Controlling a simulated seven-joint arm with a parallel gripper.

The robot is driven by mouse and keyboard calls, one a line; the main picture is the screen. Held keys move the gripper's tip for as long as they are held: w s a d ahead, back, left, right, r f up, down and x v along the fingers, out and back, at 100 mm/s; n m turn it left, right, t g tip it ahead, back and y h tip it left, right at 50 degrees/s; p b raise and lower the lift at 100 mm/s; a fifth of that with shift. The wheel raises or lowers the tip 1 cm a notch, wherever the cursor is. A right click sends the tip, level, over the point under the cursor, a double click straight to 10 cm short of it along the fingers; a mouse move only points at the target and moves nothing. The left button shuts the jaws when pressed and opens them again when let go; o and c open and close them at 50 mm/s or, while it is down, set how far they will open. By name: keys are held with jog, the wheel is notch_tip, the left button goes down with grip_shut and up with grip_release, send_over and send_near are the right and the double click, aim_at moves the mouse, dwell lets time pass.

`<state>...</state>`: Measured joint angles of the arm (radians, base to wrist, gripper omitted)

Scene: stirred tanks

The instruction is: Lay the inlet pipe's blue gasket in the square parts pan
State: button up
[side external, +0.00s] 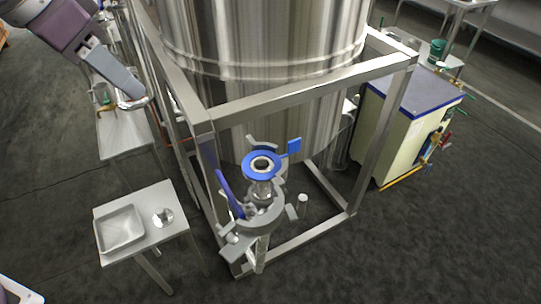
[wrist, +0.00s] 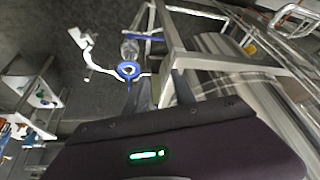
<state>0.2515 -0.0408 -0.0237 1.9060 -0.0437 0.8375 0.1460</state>
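The blue gasket (side external: 248,172) is a flat ring lying on the upright inlet pipe's flange, around a dark centre hole. It also shows in the wrist view (wrist: 121,72). The pipe stands in front of the steel tank, with grey clamp parts around it. The square parts pan (side external: 103,240) is a shallow metal tray on a small table at lower left; I cannot make it out in the wrist view. My gripper (side external: 134,102) is at upper left, well above and away from both. In the wrist view its fingers (wrist: 162,78) stand apart with nothing seen between them.
A steel frame (side external: 300,98) surrounds the large tank (side external: 265,40) close behind the pipe. A small metal part (side external: 163,217) sits right of the pan on the table (side external: 160,239). A cream cabinet (side external: 400,125) stands at right.

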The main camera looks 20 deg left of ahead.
jog(key=w+d+f+m, duration=0.2)
jog(key=w+d+f, duration=0.1)
jog(key=w+d, duration=0.35)
jog(key=m+g+h, duration=0.1)
jog(key=m, duration=0.1)
send_over(292, 141)
jog(key=s+a, duration=0.2)
jog(key=f, duration=0.9)
jog(key=shift+s+a+f, duration=0.1)
jog(key=shift+s+f, duration=0.1)
jog(key=shift+f, duration=0.2)
jog(key=x, duration=0.7)
jog(key=shift+w+d, duration=0.1)
jog(key=shift+d, duration=0.1)
grip_shut()
jog(key=shift+r, duration=0.1)
